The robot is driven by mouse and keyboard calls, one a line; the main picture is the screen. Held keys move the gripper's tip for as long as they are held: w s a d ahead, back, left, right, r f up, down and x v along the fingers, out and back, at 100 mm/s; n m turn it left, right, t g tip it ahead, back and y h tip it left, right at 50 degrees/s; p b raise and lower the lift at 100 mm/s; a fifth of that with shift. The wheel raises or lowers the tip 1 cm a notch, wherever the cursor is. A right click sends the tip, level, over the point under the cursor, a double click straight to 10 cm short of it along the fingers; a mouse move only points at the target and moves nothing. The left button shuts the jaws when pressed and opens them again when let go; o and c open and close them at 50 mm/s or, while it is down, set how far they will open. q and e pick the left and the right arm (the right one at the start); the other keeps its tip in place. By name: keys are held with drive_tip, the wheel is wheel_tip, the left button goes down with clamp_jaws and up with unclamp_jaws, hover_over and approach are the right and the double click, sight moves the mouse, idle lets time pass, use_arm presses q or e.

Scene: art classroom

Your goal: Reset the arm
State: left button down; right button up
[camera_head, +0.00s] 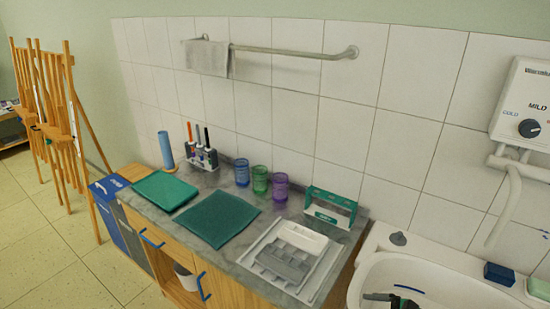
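The task names no object apart from the arm.
A grey counter (240,254) holds a green folded cloth (165,190), a dark green mat (217,218), coloured cups (260,180), a marker holder (202,158), a green-and-white caddy (331,209) and a white tray (270,263). A white sink (440,262) is at right, easels (55,120) at left.

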drive_tip(key=s+f+n+g+h, duration=0.25)
drive_tip(key=s+n+h, duration=0.75)
drive_tip(key=s+n, duration=1.05)
wheel_tip(320, 180, down, 30)
drive_tip(key=n+g, duration=0.2)
drive_tip(key=s+f, duration=0.6)
drive_tip(key=f, duration=0.6)
drive_tip(key=shift+s+d+f, duration=0.3)
drive_tip(key=shift+d, duration=0.1)
drive_tip(key=shift+g, duration=0.45)
drive_tip(key=s+f, duration=0.2)
drive_tip(key=s, duration=0.2)
drive_tip(key=s+d+f, duration=0.1)
drive_tip(key=s+f, duration=0.2)
drive_tip(key=s, duration=0.1)
drive_tip(key=s+d+f, duration=0.1)
drive_tip(key=s+f, duration=0.2)
drive_tip(key=s, duration=0.1)
drive_tip(key=shift+d, duration=0.2)
drive_tip(key=shift+c, duration=0.3)
